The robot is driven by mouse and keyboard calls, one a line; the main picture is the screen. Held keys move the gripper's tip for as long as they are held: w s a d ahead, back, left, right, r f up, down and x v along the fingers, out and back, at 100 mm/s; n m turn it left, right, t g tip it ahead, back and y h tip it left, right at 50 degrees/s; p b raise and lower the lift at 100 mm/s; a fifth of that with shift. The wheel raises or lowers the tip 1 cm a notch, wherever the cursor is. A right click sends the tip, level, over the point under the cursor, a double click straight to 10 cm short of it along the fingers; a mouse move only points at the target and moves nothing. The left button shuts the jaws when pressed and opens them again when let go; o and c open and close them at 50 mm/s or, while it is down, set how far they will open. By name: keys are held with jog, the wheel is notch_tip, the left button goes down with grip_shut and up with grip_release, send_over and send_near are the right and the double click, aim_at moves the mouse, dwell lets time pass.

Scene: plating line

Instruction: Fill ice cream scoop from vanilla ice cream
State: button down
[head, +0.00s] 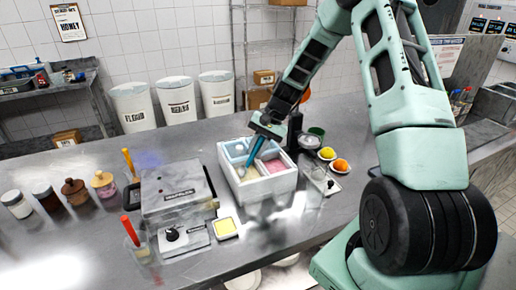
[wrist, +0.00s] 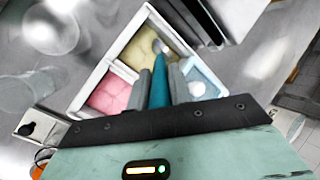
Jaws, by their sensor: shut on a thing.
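The ice cream scoop (head: 253,152) has a blue-teal handle and hangs head-down from my gripper (head: 266,130). In the wrist view my gripper (wrist: 159,84) is shut on the teal handle (wrist: 158,72), and the grey scoop head (wrist: 160,47) is over or in the pale yellow vanilla ice cream (wrist: 146,36). I cannot tell whether the head touches it or what it holds. The vanilla is also in the head view (head: 245,174), in a compartment of the white tub (head: 268,188). Pink ice cream (head: 274,166) is in the neighbouring compartment.
Several jars line the left. The counter's front is mostly clear.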

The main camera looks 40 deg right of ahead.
jog(key=shift+a, duration=0.15)
jog(key=shift+s+d+f+p, duration=0.1)
jog(key=shift+s+d+p, duration=0.15)
jog(key=shift+d, duration=0.55)
jog(key=shift+s+d+p, duration=0.1)
jog(key=shift+s+d, duration=0.1)
jog(key=shift+d, duration=0.6)
dwell(0.3)
notch_tip(320, 180, up, 9)
jog(key=p, duration=0.6)
dwell(0.7)
